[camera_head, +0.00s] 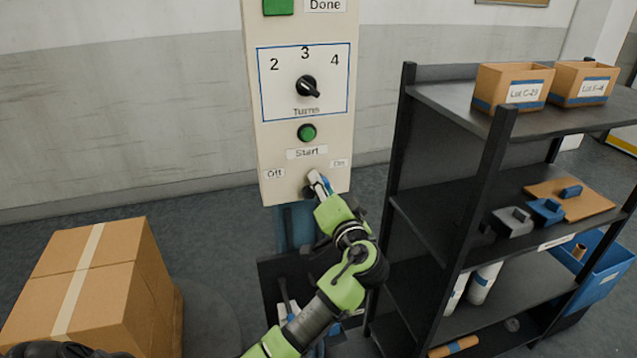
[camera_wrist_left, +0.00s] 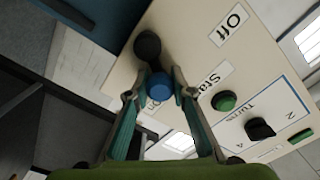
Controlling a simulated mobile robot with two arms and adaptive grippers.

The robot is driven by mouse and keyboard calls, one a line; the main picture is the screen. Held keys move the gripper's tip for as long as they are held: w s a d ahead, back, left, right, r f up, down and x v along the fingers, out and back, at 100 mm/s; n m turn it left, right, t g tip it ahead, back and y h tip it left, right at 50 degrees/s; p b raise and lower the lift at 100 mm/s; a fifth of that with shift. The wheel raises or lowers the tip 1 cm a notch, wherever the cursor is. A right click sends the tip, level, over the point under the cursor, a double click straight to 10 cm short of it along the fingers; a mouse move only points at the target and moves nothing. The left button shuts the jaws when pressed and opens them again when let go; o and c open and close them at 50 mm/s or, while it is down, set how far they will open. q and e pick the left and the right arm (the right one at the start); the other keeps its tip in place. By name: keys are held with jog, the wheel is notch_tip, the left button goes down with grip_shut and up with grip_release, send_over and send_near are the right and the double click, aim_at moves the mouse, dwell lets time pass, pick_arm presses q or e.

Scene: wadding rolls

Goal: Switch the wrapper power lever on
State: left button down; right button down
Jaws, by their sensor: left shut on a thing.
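The wrapper's cream control panel (camera_head: 262,150) stands upright at top centre in the head view. Its power lever sits low on it, between an "Off" label (camera_head: 274,173) on the left and an "On" label (camera_head: 339,163) on the right. In the left wrist view the lever has a black base (camera_wrist_left: 148,45) and a blue knob (camera_wrist_left: 160,87). My left gripper (camera_head: 318,184) is shut on the lever; its fingers (camera_wrist_left: 160,93) are on both sides of the knob. The knob appears offset from the base toward the "On" side. My right gripper is not in view.
Above the lever are a green start button (camera_head: 307,132) and a black turns dial (camera_head: 307,86). A dark shelf rack (camera_head: 440,205) with boxes and rolls stands close on the right. A cardboard box (camera_head: 100,290) stands at lower left. Open floor lies behind it.

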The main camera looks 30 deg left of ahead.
pick_arm(q)
jog(key=shift+w+d+f+m, duration=0.1)
jog(key=shift+w+f+m, duration=0.1)
jog(key=shift+m, duration=0.3)
jog(key=c, duration=1.7)
grip_release()
jog(key=v, duration=1.2)
jog(key=shift+s, duration=0.1)
